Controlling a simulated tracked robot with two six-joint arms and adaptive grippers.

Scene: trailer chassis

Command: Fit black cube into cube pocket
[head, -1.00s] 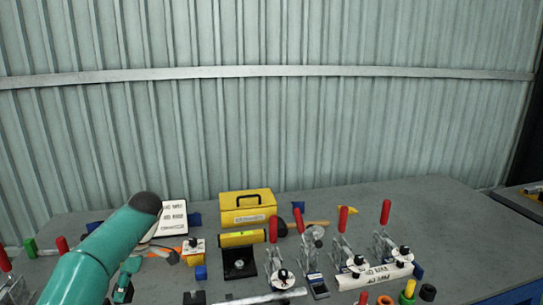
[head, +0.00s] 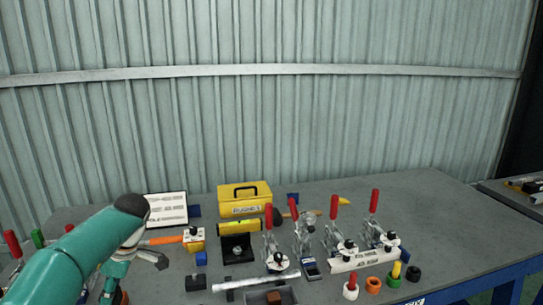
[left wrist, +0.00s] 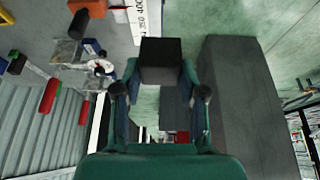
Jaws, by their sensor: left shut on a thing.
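A black cube (left wrist: 161,60) sits between the fingertips of my left gripper (left wrist: 160,85) in the left wrist view, and the fingers are shut on it. The cube cannot be made out there. A small black block (head: 195,283) stands on the bench to the right of the gripper. I cannot tell which thing is the cube pocket. My right gripper is in neither view.
A grey tray (head: 255,298) with a brown block is at the bottom edge.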

